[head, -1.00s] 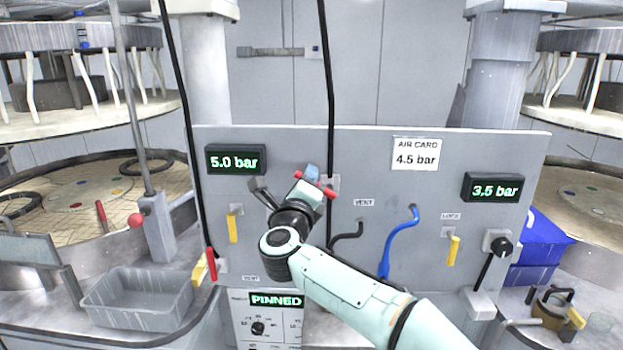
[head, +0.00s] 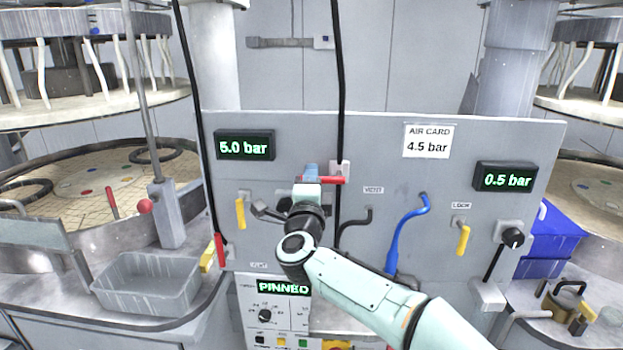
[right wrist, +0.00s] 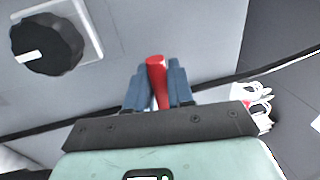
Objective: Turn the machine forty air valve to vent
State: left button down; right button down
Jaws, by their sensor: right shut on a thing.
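A red valve lever (head: 330,180) sits on the grey panel (head: 400,260), its bar now lying roughly level just left of the black hose. My right gripper (head: 312,172) is at its left end; in the right wrist view the blue fingers (right wrist: 157,85) are closed on the red lever (right wrist: 157,72). The valve body is mostly hidden behind my gripper. A VENT label (head: 373,190) is to the right of the lever. The right display (head: 508,181) reads 0.5 bar, the left display (head: 245,146) 5.0 bar. The machine number is not readable. My left gripper is out of view.
Yellow levers (head: 240,213) and (head: 463,240), a red-handled lever (head: 219,250), a blue hose (head: 405,235) and a black knob (head: 512,238) surround the lever. The air card (head: 427,141) reads 4.5 bar. A grey bin (head: 148,285) stands lower left.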

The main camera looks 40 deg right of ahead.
dwell(0.3)
jog(key=c, duration=1.1)
grip_release()
jog(key=shift+c, duration=0.2)
